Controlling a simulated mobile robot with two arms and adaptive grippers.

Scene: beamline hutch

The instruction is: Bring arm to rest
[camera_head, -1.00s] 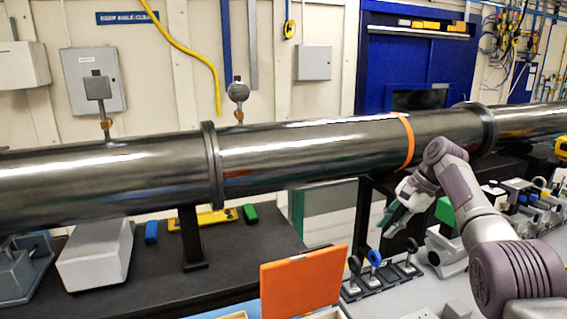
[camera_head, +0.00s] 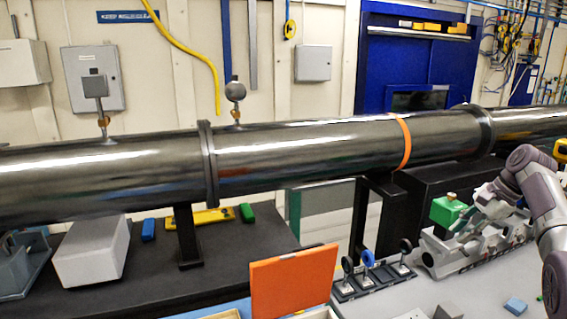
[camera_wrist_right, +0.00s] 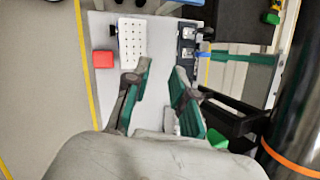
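My right arm comes in at the right edge of the head view and bends down to the left. Its right gripper (camera_head: 462,226) hangs over the grey optics hardware at the right of the light table, beside a green block (camera_head: 447,209). The wrist view shows the right gripper (camera_wrist_right: 161,70) open, its green-padded fingers apart with nothing between them. Whether it touches the hardware in the head view cannot be told. My left arm and gripper are not in view.
A long steel pipe (camera_head: 300,155) with an orange band crosses the scene. Small lens holders (camera_head: 370,275) and an orange panel (camera_head: 292,282) stand at the front. The wrist view shows a red block (camera_wrist_right: 103,59) and a white perforated plate (camera_wrist_right: 132,40) on the table.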

